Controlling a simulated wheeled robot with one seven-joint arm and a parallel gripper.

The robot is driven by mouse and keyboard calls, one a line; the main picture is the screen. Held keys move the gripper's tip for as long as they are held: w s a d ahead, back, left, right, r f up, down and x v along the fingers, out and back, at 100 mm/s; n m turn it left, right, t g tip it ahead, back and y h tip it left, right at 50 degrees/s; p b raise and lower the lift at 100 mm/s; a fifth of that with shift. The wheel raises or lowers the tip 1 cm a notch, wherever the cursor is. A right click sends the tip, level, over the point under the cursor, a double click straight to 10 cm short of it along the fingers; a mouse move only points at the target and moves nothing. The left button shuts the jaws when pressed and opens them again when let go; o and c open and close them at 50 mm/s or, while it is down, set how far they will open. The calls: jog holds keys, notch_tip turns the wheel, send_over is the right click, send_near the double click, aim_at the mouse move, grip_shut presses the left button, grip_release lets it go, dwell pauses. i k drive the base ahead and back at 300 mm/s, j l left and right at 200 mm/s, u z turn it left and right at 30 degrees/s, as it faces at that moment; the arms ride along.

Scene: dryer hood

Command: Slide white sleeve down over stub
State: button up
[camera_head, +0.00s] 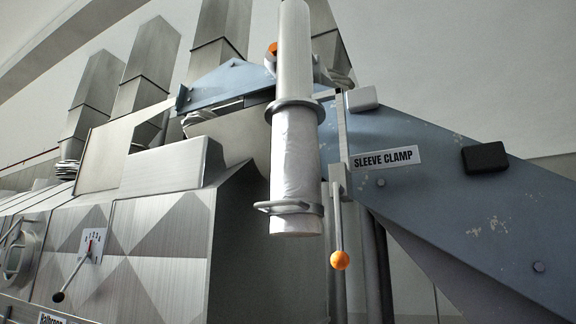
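The white sleeve (293,160) hangs upright near the middle of the view, below a pale grey pipe (293,50). A grey collar (296,104) goes round the column where the two meet. A lower grey ring (284,207) goes round the sleeve near its bottom end, which is open to the space below. I cannot make out a separate stub; it may be hidden. Right of the sleeve, a lever with an orange ball (340,260) hangs straight down beside a SLEEVE CLAMP label (384,158). My gripper is not in view.
A blue-grey beam (440,190) with a black block (486,158) slopes down to the right. A large metal machine (150,240) with a dial and lever (76,265) fills the left. Square ducts (146,60) rise behind. An orange knob (272,49) sits beside the pipe.

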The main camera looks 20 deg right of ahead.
aim_at(294, 208)
jog(key=i+j+u, duration=0.15)
jog(key=j+u, duration=0.25)
jog(key=i+j+u, duration=0.2)
jog(key=j+u, duration=0.15)
